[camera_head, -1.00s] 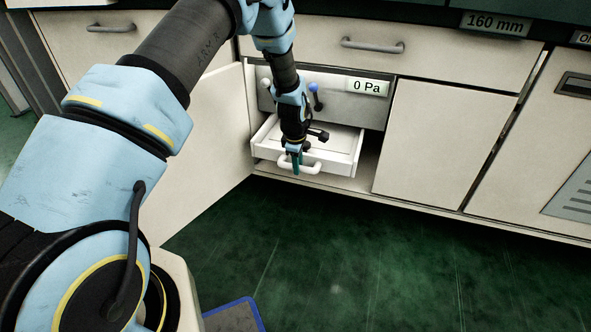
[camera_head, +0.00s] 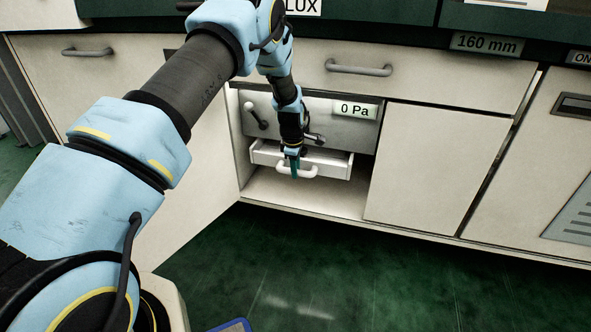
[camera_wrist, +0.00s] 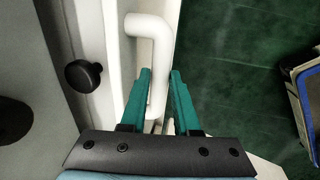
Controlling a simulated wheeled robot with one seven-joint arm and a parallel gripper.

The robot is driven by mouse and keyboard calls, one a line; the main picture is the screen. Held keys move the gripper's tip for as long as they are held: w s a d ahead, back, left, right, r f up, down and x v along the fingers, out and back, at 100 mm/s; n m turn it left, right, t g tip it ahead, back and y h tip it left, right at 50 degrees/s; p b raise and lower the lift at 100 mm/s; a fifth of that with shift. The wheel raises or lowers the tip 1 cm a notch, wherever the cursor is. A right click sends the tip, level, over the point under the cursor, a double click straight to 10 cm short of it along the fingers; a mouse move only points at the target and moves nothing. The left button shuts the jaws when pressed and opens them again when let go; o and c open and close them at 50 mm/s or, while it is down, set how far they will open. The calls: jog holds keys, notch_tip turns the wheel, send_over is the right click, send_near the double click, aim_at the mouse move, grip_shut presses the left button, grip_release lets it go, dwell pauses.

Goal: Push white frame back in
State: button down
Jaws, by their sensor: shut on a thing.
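The white frame (camera_head: 333,163) is a shallow white drawer in the open cabinet bay, standing out only a little from the grey panel. Its white handle (camera_head: 310,171) is on the front face. My gripper (camera_head: 294,170) is at the left part of this handle, pointing down. In the wrist view the teal fingers of my gripper (camera_wrist: 160,95) stand on both sides of the white handle (camera_wrist: 154,60) and are shut on it.
The grey panel (camera_head: 285,107) above the frame carries a "0 Pa" label (camera_head: 357,110) and levers. An open cabinet door (camera_head: 190,185) stands at the left. A closed door (camera_head: 435,165) is at the right.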

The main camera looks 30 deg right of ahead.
jog(key=c, duration=0.7)
grip_release()
jog(key=shift+o, duration=0.2)
jog(key=shift+r, duration=0.1)
notch_tip(320, 180, up, 10)
jog(key=s+a+p, duration=0.1)
jog(key=shift+s+a+r, duration=0.2)
jog(key=shift+s, duration=0.1)
